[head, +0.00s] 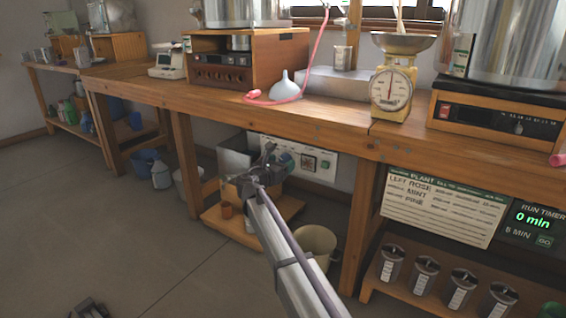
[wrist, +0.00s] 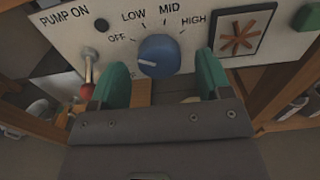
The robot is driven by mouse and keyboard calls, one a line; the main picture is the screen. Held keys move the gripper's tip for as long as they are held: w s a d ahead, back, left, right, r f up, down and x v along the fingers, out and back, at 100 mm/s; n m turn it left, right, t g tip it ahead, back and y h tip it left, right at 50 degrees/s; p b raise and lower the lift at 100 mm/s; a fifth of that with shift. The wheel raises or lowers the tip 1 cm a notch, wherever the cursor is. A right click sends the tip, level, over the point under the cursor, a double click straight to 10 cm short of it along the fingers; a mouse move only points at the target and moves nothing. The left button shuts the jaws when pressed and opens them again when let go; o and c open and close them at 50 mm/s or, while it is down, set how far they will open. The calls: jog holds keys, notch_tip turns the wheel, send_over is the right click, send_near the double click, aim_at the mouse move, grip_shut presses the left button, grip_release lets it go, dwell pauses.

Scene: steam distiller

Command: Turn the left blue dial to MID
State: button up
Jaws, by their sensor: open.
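The blue dial (wrist: 159,56) sits on a white panel in the wrist view, under the labels OFF, LOW, MID and HIGH. Its white mark is on the left side of its face and points left, below OFF, away from MID. My gripper (wrist: 163,78) is open, with one green finger at the lower left of the dial and one at its right. I cannot tell whether either finger touches it. In the head view my gripper (head: 270,160) is under the bench in front of the white panel (head: 318,173), and my arm hides part of the panel there.
A red-tipped toggle lever (wrist: 87,72) under PUMP ON stands left of the dial. A fan grille (wrist: 242,33) and a green button (wrist: 307,18) are to its right.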

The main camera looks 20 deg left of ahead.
jog(key=shift+x, duration=0.95)
jog(key=shift+c, duration=0.2)
jog(key=c, duration=0.9)
jog(key=shift+o, duration=0.2)
